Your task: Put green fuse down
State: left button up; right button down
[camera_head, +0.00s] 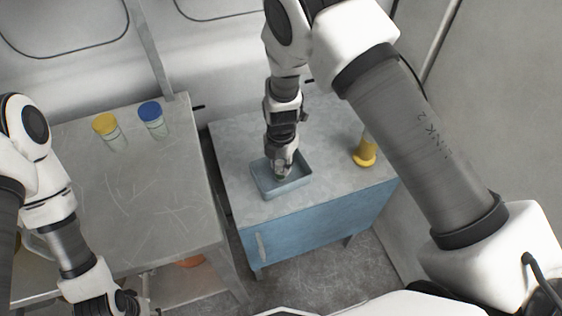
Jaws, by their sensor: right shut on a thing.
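My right gripper (281,168) points down into a small grey-blue tray (294,186) on top of the blue cabinet (322,232). It is shut on the green fuse (281,178), of which only a small dark green part shows between and below the fingers. The fuse is within the tray's outline; whether it touches the tray floor I cannot tell. My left gripper (125,303) is at the bottom left edge, partly cut off, and its fingers do not show clearly.
A yellow flanged piece (365,155) stands on the cabinet right of the tray. A gap separates table and cabinet. An orange object (190,261) lies below the table.

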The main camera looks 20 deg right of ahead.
aim_at(281, 162)
jog(key=c, duration=0.9)
grip_release()
jog(key=shift+w+f, duration=0.1)
notch_tip(281, 162, up, 12)
jog(key=shift+r+b, duration=0.25)
jog(key=shift+b, duration=0.6)
